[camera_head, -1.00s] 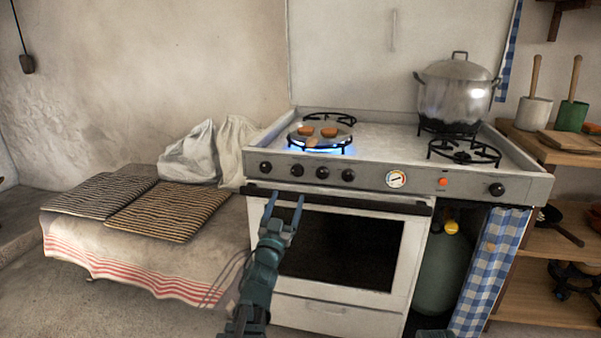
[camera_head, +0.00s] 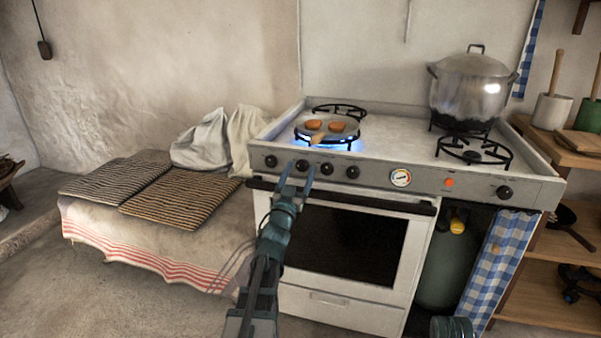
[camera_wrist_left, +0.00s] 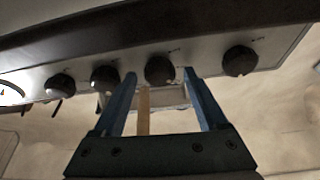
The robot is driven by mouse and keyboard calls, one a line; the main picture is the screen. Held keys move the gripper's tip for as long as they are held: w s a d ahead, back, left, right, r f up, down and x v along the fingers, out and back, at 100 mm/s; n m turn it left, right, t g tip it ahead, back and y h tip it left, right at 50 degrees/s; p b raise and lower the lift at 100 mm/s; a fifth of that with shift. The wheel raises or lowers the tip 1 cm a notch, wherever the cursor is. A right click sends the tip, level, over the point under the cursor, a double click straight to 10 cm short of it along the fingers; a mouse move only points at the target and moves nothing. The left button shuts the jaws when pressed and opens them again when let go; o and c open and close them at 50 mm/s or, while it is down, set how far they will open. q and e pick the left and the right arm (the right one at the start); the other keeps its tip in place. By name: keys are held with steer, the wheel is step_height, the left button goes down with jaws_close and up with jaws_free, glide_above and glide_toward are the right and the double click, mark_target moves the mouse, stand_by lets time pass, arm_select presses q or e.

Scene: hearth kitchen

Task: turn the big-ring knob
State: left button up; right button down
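Several black knobs sit on the stove's front panel (camera_head: 457,184): a row at left and one at far right (camera_head: 504,192). I cannot read which is marked for the big ring. My left gripper (camera_head: 300,168) is open, its fingers pointing up at the panel. Its fingertips flank the second knob from the left (camera_head: 302,166). In the left wrist view this knob (camera_wrist_left: 160,69) shows between the tips of the gripper (camera_wrist_left: 159,76); contact cannot be told. The leftmost knob (camera_head: 270,161) is just left of it. My right gripper is not in view.
A pan (camera_head: 343,135) with food sits over a blue flame on the front left burner. A big steel pot (camera_head: 466,90) stands at the back right. The front right burner (camera_head: 474,151) is bare. The oven door handle (camera_head: 370,202) runs close below the knobs.

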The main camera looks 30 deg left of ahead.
arm_select(q)
jaws_close()
steer(key=m+h, duration=0.1)
steer(key=m, duration=0.1)
steer(key=m+h+p, duration=0.1)
steer(key=m, duration=0.2)
steer(key=shift+a+r+h, duration=0.15)
steer(key=shift+a+h, duration=0.05)
steer(key=shift+h, duration=0.1)
steer(key=m+h+p, duration=0.1)
steer(key=m+h, duration=0.1)
steer(key=m, duration=0.2)
steer(key=shift+a+r, duration=0.1)
steer(key=m+g+h+p, duration=0.1)
steer(key=m, duration=0.1)
steer(key=m+h+p, duration=0.1)
steer(key=m+p, duration=0.1)
steer(key=m, duration=0.1)
steer(key=shift+r+m+g, duration=0.15)
steer(key=shift+m+g, duration=0.15)
steer(key=shift+g, duration=0.1)
steer(key=shift+m+g+h+p, duration=0.3)
steer(key=shift+m+g+p, duration=0.45)
steer(key=shift+m, duration=0.95)
steer(key=shift+s, duration=0.1)
